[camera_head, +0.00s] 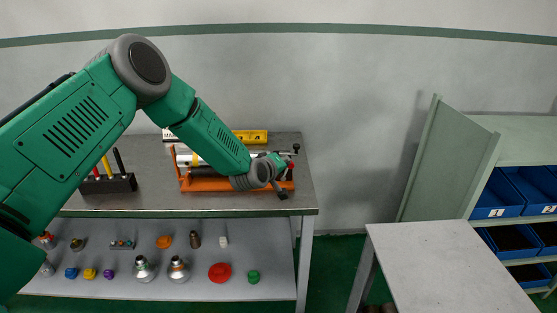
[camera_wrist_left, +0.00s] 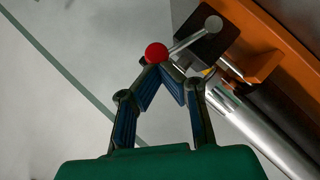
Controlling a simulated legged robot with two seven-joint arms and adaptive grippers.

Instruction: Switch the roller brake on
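The orange roller stand (camera_head: 205,185) sits on the grey workbench, with a silver pipe (camera_head: 184,160) lying along it. The pipe also shows in the left wrist view (camera_wrist_left: 250,125), beside the orange frame (camera_wrist_left: 268,68). A lever with a round red knob (camera_wrist_left: 157,53) and a metal rod reaches out from a dark plate at the stand's end. My left gripper (camera_wrist_left: 160,69) has its fingertips together right at the red knob. The knob looks uncovered, and I cannot tell whether the fingertips touch it. In the head view my left arm hides part of the stand. My right gripper is out of view.
A black holder (camera_head: 107,184) with coloured-handled tools stands at the bench's left. A yellow level (camera_head: 251,136) lies behind my arm. The lower shelf (camera_head: 205,284) carries several small parts. A bare table (camera_head: 450,265) and blue bins (camera_head: 497,198) are at right.

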